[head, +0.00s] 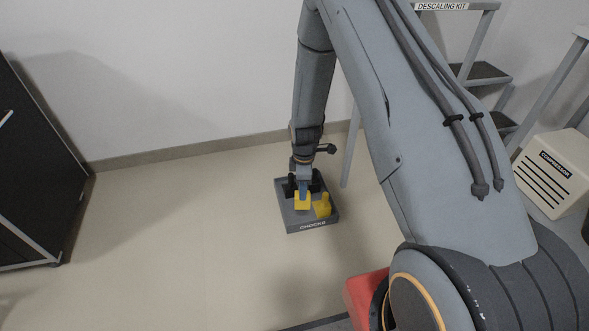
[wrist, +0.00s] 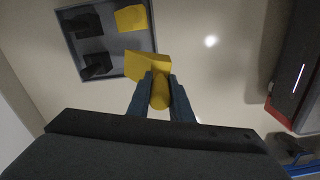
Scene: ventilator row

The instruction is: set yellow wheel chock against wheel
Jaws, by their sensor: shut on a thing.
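My gripper (head: 304,186) is shut on a yellow wheel chock (head: 303,201), gripping its raised knob. In the wrist view the held chock (wrist: 147,66) sits between the fingertips (wrist: 160,88), its wedge body past them and overlapping the near corner of the tray in the picture. The grey tray marked CHOCKS (head: 312,227) lies on the floor below. A second yellow chock (head: 322,207) rests in the tray; it also shows in the wrist view (wrist: 131,18). Whether the held chock is clear of the tray is hard to tell. No wheel is clearly seen.
Black chocks (wrist: 92,65) fill the tray's other places. A black cabinet (head: 30,170) stands at left. A grey step ladder (head: 480,72) and a cream compressor (head: 553,172) stand at right. The floor between the cabinet and the tray is open.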

